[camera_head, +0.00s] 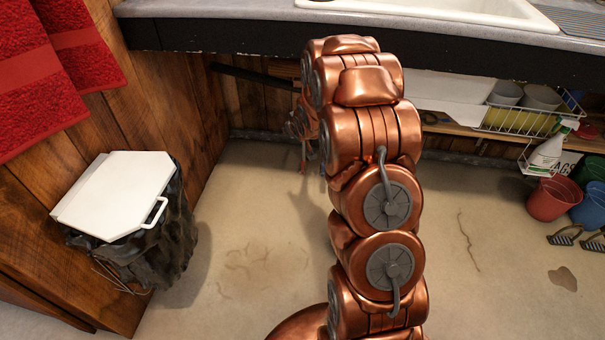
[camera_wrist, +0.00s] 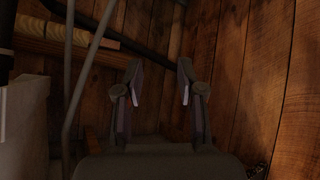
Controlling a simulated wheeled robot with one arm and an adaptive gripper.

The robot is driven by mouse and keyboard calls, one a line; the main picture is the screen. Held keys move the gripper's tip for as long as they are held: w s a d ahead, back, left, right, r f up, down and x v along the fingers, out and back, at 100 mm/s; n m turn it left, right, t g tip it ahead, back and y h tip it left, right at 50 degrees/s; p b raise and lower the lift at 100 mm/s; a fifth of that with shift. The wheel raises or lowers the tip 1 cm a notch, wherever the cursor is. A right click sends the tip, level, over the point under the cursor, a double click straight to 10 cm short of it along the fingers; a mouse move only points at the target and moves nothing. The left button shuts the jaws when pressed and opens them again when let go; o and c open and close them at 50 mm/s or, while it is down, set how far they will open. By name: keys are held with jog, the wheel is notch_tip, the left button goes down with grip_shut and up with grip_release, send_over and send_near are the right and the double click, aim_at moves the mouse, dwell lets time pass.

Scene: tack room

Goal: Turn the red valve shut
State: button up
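I cannot make out the red valve in either view; it may be hidden behind my arm or under the counter. My gripper (camera_wrist: 160,85) is open and empty in the wrist view, its two fingers apart in front of a dark plank wall. In the head view my copper arm reaches away under the counter, and part of my gripper (camera_head: 301,126) shows left of the arm, low near the back wall. A dark pipe (camera_wrist: 117,41) runs diagonally beyond the fingers in the wrist view.
The counter (camera_head: 220,37) with a white sink (camera_head: 440,10) overhangs my arm. A lidded bin (camera_head: 112,195) stands left below red towels (camera_head: 40,90). A wire basket (camera_head: 512,120), spray bottle (camera_head: 548,152) and buckets (camera_head: 553,198) are right. The floor (camera_head: 250,230) between is mostly clear.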

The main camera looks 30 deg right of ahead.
jog(key=w+d+f+t+b, duration=0.2)
jog(key=d+f+b, duration=0.15)
jog(key=f, duration=0.45)
jog(key=w+d+f+t+b, duration=0.25)
jog(key=f+b, duration=0.25)
jog(key=f, duration=0.4)
jog(key=t+b, duration=0.4)
jog(key=b, duration=0.4)
send_near(303, 171)
notch_tip(303, 171, up, 5)
jog(key=w, duration=0.3)
jog(key=shift+g, duration=0.25)
jog(key=shift+w+d+f+b, duration=0.15)
jog(key=shift+w+b, duration=0.45)
jog(key=shift+w, duration=0.6)
jog(key=shift+w+d+r+b, duration=0.15)
jog(key=shift+w+b, duration=0.4)
jog(key=shift+w, duration=0.6)
jog(key=shift+w+d+f+b, duration=0.1)
jog(key=shift+w+d+b, duration=0.15)
jog(key=shift+w+b, duration=0.65)
jog(key=shift+w+p, duration=0.3)
jog(key=shift+c, duration=0.4)
grip_shut()
